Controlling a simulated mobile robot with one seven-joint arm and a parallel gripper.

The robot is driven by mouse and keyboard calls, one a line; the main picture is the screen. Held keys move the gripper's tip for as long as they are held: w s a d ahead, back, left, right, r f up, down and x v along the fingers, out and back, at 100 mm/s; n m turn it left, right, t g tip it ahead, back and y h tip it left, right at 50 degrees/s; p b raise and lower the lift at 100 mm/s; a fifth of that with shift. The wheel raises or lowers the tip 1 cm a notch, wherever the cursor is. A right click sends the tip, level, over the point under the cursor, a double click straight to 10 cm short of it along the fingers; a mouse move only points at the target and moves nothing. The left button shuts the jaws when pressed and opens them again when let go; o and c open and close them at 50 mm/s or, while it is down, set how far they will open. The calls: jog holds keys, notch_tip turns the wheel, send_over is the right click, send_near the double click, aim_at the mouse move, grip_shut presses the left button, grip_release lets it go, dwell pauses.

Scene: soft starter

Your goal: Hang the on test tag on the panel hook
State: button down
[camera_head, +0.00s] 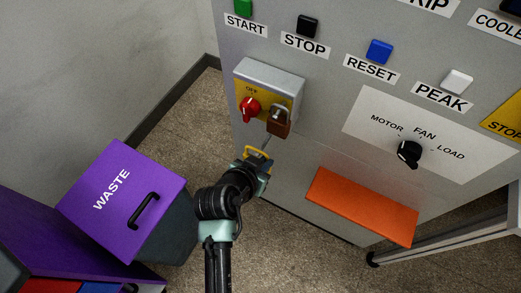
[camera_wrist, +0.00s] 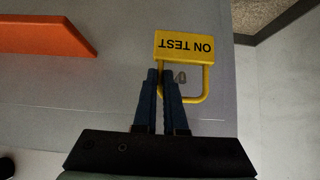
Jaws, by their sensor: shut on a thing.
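The yellow ON TEST tag (camera_wrist: 184,46) has a flat plate and a thin yellow frame loop. My gripper (camera_wrist: 164,78) is shut on one side bar of that loop, at the left in the wrist view. The small grey panel hook (camera_wrist: 181,77) shows inside the loop's opening, just right of the fingertips. I cannot tell whether the loop is around the hook or only in front of it. In the head view, the tag (camera_head: 257,153) shows as a yellow edge beyond my gripper (camera_head: 257,166), close to the panel front below the padlock.
A red OFF switch (camera_head: 250,109) and a brown padlock (camera_head: 279,122) stick out above the tag. An orange ledge (camera_head: 361,205) projects from the panel to the right. A purple WASTE bin (camera_head: 125,200) stands at the left. Bare panel surrounds the hook.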

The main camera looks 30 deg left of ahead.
jog(key=shift+w, duration=0.85)
jog(key=shift+s+f+b+x, duration=0.1)
jog(key=shift+b+x, duration=0.35)
jog(key=shift+x, duration=0.25)
jog(key=shift+s+f+b+x, duration=0.1)
jog(key=shift+b+x, duration=0.35)
jog(key=shift+x, duration=0.2)
jog(key=c, duration=0.9)
grip_release()
jog(key=shift+a, duration=0.15)
